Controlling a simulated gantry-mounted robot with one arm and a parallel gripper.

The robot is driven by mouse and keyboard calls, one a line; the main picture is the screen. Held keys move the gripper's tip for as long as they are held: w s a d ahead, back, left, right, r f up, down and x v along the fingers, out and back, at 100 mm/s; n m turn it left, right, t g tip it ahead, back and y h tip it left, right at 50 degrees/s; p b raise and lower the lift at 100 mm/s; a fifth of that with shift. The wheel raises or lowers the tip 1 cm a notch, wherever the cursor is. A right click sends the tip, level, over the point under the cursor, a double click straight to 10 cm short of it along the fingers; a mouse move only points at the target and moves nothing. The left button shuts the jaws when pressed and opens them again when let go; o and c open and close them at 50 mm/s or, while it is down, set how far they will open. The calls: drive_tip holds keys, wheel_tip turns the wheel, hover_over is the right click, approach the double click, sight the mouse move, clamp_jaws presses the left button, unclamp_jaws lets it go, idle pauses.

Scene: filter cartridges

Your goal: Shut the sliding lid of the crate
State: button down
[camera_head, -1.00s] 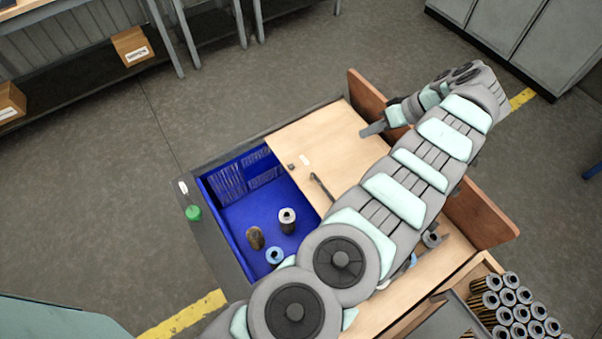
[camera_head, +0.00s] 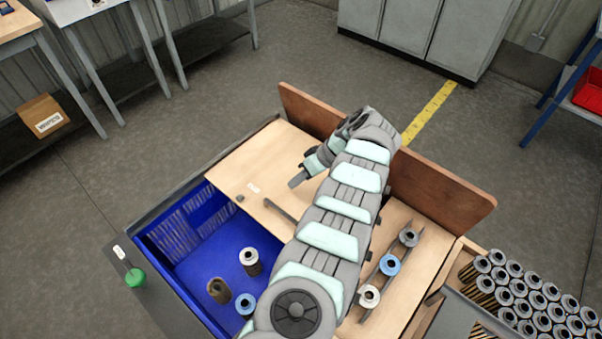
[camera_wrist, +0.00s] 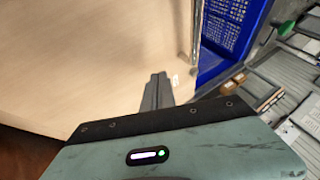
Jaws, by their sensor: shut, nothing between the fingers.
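The blue crate (camera_head: 184,229) is set into the bench on the left in the head view. The light wooden sliding lid (camera_head: 245,158) covers its right part and leaves the left part open. The lid carries a dark bar handle (camera_head: 280,209), a small dark knob (camera_head: 240,198) and a white label (camera_head: 254,188). My gripper (camera_head: 297,181) is shut and empty, just beyond the handle and right of the label, over the lid. In the wrist view, my shut fingers (camera_wrist: 157,92) point across the lid (camera_wrist: 90,50), with the blue crate wall (camera_wrist: 228,35) at upper right. Contact with the lid cannot be told.
Several cartridges, one with a white top (camera_head: 250,258), stand in the open part. A green button (camera_head: 135,278) is at the bench's left edge. A brown upright board (camera_head: 430,185) stands behind. Cartridges on a rail (camera_head: 389,265) and a full box (camera_head: 525,300) are at right.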

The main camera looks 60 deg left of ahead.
sight(275, 195)
drive_tip(key=x, duration=0.4)
drive_tip(key=shift+s+f, duration=0.1)
drive_tip(key=shift+s, duration=0.05)
drive_tip(key=s+p, duration=0.1)
drive_tip(key=p, duration=0.3)
drive_tip(key=shift+s+d, duration=0.15)
drive_tip(key=shift+s, duration=0.2)
drive_tip(key=shift+s+f+p, duration=0.2)
drive_tip(key=shift+s+p, duration=0.75)
drive_tip(key=shift+s, duration=0.25)
drive_tip(key=shift+s+r, duration=0.1)
drive_tip(key=shift+s, duration=0.05)
